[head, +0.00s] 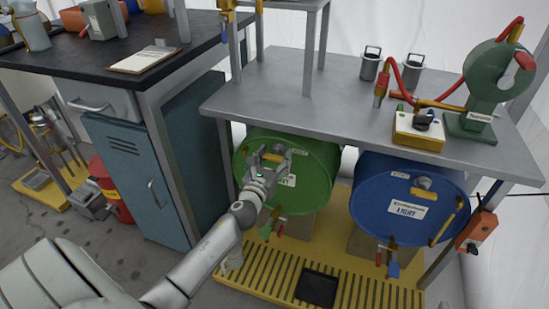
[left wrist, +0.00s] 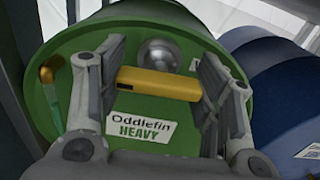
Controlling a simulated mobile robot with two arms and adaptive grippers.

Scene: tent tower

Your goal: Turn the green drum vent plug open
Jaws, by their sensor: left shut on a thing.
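The green drum (head: 318,175) lies on its side under the grey bench, its round face towards me. The left wrist view shows its face (left wrist: 75,65) with a white label (left wrist: 140,128) reading "Oddlefin HEAVY". The vent plug's yellow bar (left wrist: 158,84) crosses the face above the label, lying nearly level with a slight tilt. My left gripper (head: 275,157) is at the upper part of the drum face. In the left wrist view its fingers (left wrist: 162,72) are shut on the yellow bar, one at each end. My right gripper is out of view.
A blue drum (head: 375,195) lies right of the green one, above the yellow slatted platform (head: 275,272). A teal cabinet (head: 120,165) stands to the left. The grey bench top (head: 285,85) overhangs both drums. A red-handled tap (head: 280,228) hangs below the green drum's face.

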